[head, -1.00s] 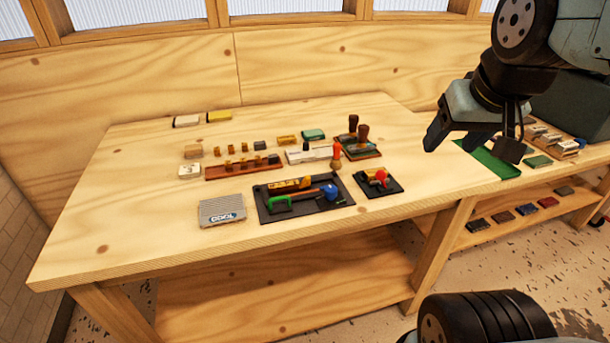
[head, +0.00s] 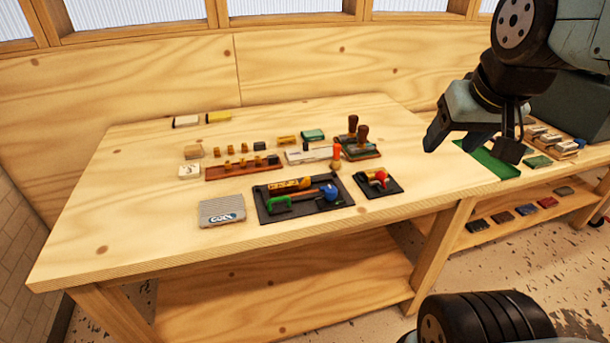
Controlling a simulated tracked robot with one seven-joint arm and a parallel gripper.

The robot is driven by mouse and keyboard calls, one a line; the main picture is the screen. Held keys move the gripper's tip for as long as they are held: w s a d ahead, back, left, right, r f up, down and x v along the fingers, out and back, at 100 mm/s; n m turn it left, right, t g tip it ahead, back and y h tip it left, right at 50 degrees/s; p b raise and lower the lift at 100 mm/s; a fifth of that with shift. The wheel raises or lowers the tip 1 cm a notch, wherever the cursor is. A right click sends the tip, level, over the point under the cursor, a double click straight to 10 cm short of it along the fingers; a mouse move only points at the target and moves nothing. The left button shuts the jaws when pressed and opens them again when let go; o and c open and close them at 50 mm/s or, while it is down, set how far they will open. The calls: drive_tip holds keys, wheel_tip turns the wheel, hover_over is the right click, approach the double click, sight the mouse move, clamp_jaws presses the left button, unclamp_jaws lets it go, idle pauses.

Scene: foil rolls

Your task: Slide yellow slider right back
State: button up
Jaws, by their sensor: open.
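I cannot tell for sure which piece is the yellow slider. A yellow bar with dark marks (head: 290,185) lies along the back of a black tray (head: 264,211) in the middle of the table's front half. A small yellow block (head: 287,139) lies farther back, and a yellow box (head: 219,117) lies at the far left back. My gripper (head: 472,147) is open and empty, its fingers spread, held high at the right of the table and well apart from all of these.
The tray also holds a green clamp-like piece (head: 278,206) and a blue-headed tool (head: 328,192). A smaller black tray (head: 390,191) with a red knob is to its right. A grey box (head: 222,210) is to its left. The wooden table's (head: 110,240) left front is clear.

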idle(0.3)
drive_tip(key=shift+w, duration=0.1)
drive_tip(key=shift+c, duration=0.9)
drive_tip(key=shift+w+a+r+n, duration=0.1)
drive_tip(key=shift+w+a+n, duration=0.1)
drive_tip(key=shift+w+n, duration=0.1)
drive_tip(key=shift+c, duration=0.6)
drive_tip(key=n+g, duration=0.6)
drive_tip(key=n, duration=1.5)
hover_over(307, 177)
wheel_tip(307, 177, down, 11)
wheel_tip(307, 177, down, 13)
drive_tip(key=shift+f, duration=0.15)
drive_tip(key=shift+c, duration=0.2)
clamp_jaws()
